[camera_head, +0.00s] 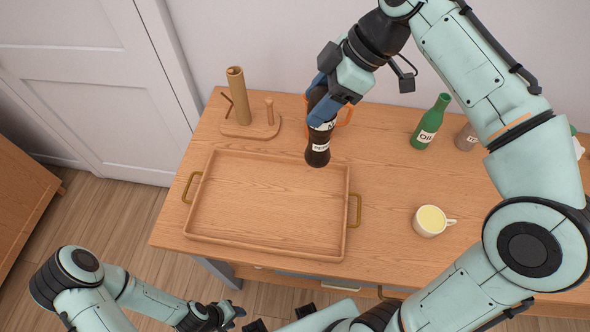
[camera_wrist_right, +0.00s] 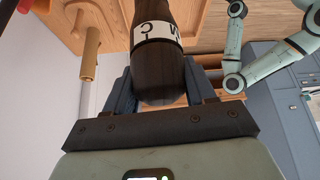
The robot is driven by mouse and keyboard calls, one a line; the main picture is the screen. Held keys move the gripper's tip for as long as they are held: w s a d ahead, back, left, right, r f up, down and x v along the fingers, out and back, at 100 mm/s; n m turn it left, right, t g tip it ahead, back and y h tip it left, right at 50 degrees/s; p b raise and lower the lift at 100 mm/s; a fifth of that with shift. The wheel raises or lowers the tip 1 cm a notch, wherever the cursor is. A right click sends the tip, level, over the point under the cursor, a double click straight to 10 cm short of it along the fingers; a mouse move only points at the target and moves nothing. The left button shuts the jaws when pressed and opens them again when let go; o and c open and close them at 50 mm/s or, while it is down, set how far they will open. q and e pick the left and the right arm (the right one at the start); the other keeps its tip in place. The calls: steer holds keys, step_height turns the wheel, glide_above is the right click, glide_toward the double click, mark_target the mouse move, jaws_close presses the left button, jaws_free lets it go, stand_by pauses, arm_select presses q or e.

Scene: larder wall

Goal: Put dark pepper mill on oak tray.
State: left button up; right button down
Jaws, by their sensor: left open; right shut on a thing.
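The dark pepper mill (camera_head: 318,151) is brown-black with white labels. My right gripper (camera_head: 323,106) is shut on it, coming down from above, near the tray's far right corner. In the right wrist view the mill (camera_wrist_right: 165,75) stands between my blue fingers (camera_wrist_right: 160,95). How high it is above the table I cannot tell. The oak tray (camera_head: 346,230) lies on the table, empty, with a brass handle at each end. My left gripper (camera_head: 234,314) is open and empty, low at the bottom of the head view, in front of the table.
Behind the tray stands a wooden holder with a roll (camera_head: 240,98). An orange mug (camera_head: 345,114) is partly hidden behind my right gripper. A green oil bottle (camera_head: 431,122), a labelled brown jar (camera_head: 467,138) and a cream mug (camera_head: 430,221) stand to the right.

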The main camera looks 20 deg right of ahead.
mark_target(316, 146)
steer(key=f+b, duration=0.2)
steer(key=f, duration=1)
steer(key=shift+s+f, duration=0.2)
arm_select(q)
steer(key=shift+s+f+b, duration=0.25)
steer(key=shift+s+f, duration=0.5)
steer(key=shift+f, duration=0.3)
steer(key=shift+s+f+b, duration=0.2)
steer(key=shift+s+f, duration=0.55)
steer(key=shift+f, duration=0.3)
arm_select(e)
steer(key=shift+f, duration=2.45)
steer(key=shift+c, duration=1.9)
jaws_free()
arm_select(q)
steer(key=shift+f, duration=0.1)
steer(key=shift+w+r+p, duration=0.35)
steer(key=shift+r+p, duration=0.2)
steer(key=shift+r, duration=0.2)
arm_select(e)
steer(key=v, duration=1.2)
arm_select(q)
steer(key=shift+s, duration=0.1)
arm_select(e)
steer(key=shift+a, duration=0.1)
